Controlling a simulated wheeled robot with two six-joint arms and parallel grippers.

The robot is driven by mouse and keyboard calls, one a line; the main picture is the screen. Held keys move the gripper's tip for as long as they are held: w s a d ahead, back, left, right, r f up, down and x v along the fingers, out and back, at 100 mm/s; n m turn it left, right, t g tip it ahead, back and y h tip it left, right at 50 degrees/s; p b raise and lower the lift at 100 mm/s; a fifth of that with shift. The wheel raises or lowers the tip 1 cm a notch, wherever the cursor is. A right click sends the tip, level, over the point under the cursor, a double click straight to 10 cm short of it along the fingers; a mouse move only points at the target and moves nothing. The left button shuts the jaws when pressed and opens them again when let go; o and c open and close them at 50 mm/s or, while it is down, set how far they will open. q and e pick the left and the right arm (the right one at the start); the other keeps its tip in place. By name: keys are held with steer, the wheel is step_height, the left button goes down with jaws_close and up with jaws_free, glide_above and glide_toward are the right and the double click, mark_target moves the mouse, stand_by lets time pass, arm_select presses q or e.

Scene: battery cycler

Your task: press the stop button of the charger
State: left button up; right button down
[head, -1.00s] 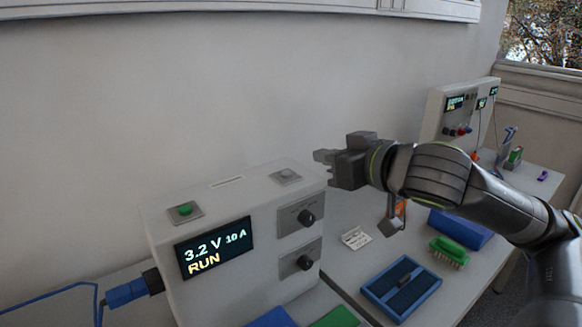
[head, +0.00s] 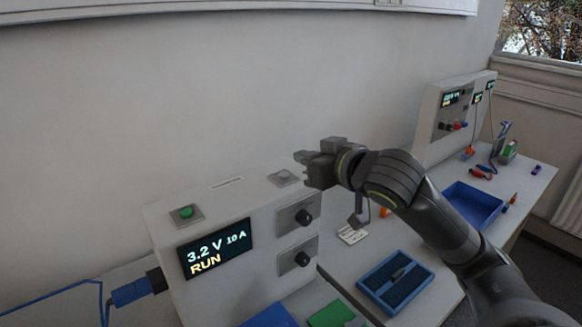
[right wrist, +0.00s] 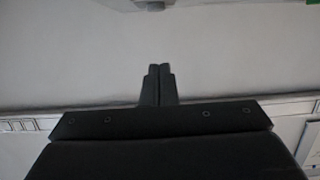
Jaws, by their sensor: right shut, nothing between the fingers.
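The charger (head: 225,285) is a pale box at the lower left of the head view. Its screen (head: 215,248) reads 3.2 V, 10 A and RUN. On its top are a green button (head: 185,212) at the left and a grey button on a plate (head: 283,178) at the right. My right gripper (head: 302,160) is shut and empty, above and just right of the grey button, apart from it as far as I can tell. In the right wrist view, its closed fingers (right wrist: 160,72) point towards a pale surface with a grey plate (right wrist: 154,5) at the top edge. My left gripper is not in view.
The wall is behind.

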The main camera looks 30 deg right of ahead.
steer(key=p, duration=0.1)
glide_above(291, 184)
steer(key=shift+a+f, duration=0.1)
steer(key=shift+f, duration=0.5)
step_height(291, 184, down, 2)
steer(key=shift+f, duration=0.2)
steer(key=shift+s+f+p, duration=0.1)
steer(key=shift+f+p, duration=0.3)
steer(key=shift+f, duration=0.45)
